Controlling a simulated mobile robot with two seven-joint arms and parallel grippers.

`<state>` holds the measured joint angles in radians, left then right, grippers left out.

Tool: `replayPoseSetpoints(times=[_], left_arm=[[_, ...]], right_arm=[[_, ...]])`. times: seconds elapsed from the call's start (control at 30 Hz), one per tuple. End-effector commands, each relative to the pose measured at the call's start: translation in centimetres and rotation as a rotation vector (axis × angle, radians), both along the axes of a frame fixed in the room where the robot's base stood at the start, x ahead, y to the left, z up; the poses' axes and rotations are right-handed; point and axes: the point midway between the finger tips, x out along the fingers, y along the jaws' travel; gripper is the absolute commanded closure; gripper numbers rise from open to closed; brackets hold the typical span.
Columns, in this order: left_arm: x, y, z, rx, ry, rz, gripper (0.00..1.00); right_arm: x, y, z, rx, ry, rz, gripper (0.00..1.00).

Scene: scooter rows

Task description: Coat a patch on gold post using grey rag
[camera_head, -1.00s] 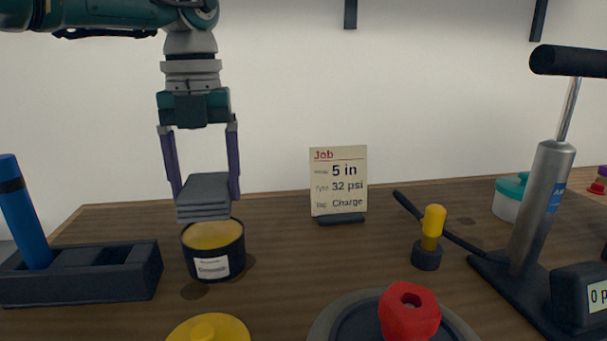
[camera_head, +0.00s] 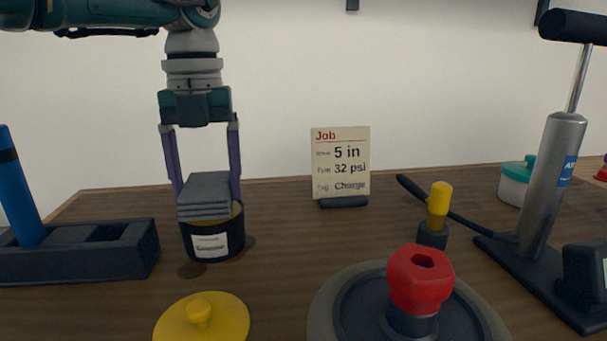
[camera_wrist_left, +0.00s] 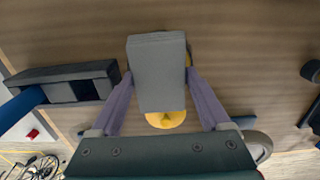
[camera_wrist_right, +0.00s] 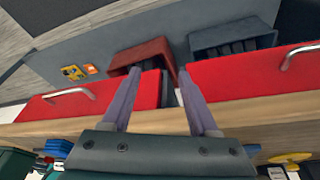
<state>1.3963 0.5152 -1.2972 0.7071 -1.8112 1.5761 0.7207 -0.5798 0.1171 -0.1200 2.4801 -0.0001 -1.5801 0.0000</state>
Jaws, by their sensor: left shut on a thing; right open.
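My left gripper (camera_head: 207,186) is shut on the grey rag (camera_head: 205,203), a folded stack of grey layers. The rag is over the mouth of a dark tin (camera_head: 214,244) with yellow contents; whether it touches them I cannot tell. In the left wrist view, the rag (camera_wrist_left: 157,72) hides most of the tin. The gold post (camera_head: 438,200), with a yellow top, stands upright in a dark base right of the job card. My right gripper (camera_wrist_right: 152,85) is open and empty in the right wrist view, facing red panels; it is outside the head view.
A yellow lid (camera_head: 200,318) lies in front of the tin. A dark rack with a blue handle (camera_head: 20,205) is at left. A red knob (camera_head: 420,278) on a round base stands front centre. The job card (camera_head: 340,165) is behind; a pump (camera_head: 553,180) stands right.

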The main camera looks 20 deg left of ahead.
Motion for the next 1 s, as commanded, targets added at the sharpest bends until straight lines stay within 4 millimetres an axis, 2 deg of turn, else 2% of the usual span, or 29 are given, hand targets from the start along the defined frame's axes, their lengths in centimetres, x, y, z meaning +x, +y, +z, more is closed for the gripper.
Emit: replayPoseSetpoints(times=[1.0], left_arm=[[0.00, -0.01, -0.93, 0.000, 0.000, 0.000, 0.64]], right_arm=[[-0.03, -0.12, -0.53, -0.005, 0.000, 0.004, 0.40]])
